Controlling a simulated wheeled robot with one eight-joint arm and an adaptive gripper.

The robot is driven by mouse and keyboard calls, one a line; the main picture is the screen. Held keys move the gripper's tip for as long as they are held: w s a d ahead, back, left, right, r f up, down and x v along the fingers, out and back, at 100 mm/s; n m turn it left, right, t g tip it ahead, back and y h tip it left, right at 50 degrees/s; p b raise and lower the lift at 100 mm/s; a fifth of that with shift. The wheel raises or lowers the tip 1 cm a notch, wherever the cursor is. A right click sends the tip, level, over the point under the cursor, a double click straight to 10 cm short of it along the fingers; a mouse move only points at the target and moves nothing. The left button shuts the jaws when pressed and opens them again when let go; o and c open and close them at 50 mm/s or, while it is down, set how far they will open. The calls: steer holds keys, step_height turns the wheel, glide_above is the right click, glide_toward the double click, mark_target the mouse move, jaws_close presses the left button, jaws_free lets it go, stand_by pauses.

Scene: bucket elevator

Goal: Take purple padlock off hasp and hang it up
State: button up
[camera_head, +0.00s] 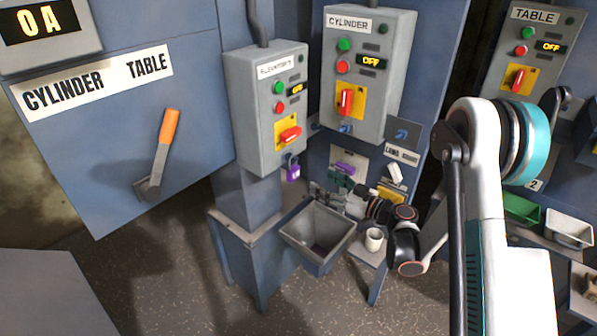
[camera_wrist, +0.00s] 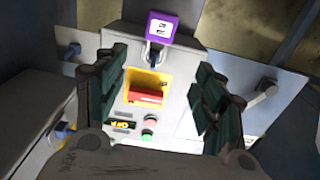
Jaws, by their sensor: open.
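The purple padlock (camera_head: 293,172) hangs at the lower edge of the grey elevator control box (camera_head: 262,105), below its red switch handle. In the wrist view the padlock (camera_wrist: 162,28) appears at the top centre, its shackle at the box edge, beside the yellow plate with the red handle (camera_wrist: 147,97). My gripper (camera_head: 328,186) is to the right of and slightly below the padlock in the head view. In the wrist view its two dark green-padded fingers (camera_wrist: 163,65) stand wide apart with nothing between them. The padlock lies beyond the fingertips, apart from them.
The cylinder box (camera_head: 370,75) stands right of the elevator box, with blue hooks (camera_head: 345,128) beneath. A purple item (camera_head: 345,168) shows on the panel behind my gripper. A grey bin (camera_head: 318,232) and a white cup (camera_head: 374,239) are below. A lever (camera_head: 163,150) is left.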

mark_target(296, 169)
steer(key=b+x, duration=0.1)
steer(key=x, duration=0.3)
steer(key=b+x, duration=0.1)
steer(key=x, duration=0.3)
steer(key=f+b+x, duration=0.1)
steer(key=x, duration=0.3)
steer(key=shift+w, duration=0.25)
steer(key=shift+w+a+r, duration=0.15)
steer(key=shift+w, duration=0.05)
steer(key=shift+c, duration=0.3)
steer(key=c, duration=1.1)
